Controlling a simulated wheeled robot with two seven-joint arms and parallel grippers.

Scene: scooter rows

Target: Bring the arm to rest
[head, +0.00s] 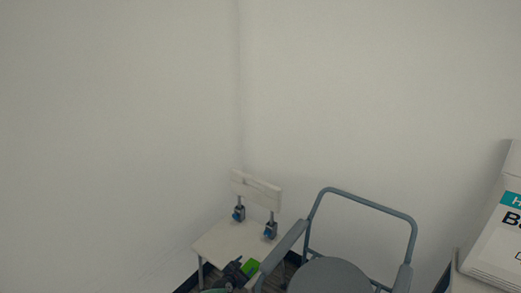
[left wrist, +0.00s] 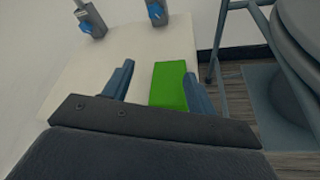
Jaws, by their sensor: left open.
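My left gripper (head: 240,268) shows at the bottom of the head view, over the front edge of a small white table. In the left wrist view its two blue-grey fingers (left wrist: 159,72) are spread apart. A bright green block (head: 250,267) is beside the gripper in the head view. In the left wrist view the green block (left wrist: 168,84) appears between the fingers, closer to the right one. I cannot tell whether it touches that finger. My right gripper is not in view.
The white table (head: 222,247) carries a pale board (head: 256,190) on two posts with blue parts. A grey-blue framed chair (head: 369,204) with a round seat stands close on the right. A white box (head: 494,250) is at the far right. Walls meet behind.

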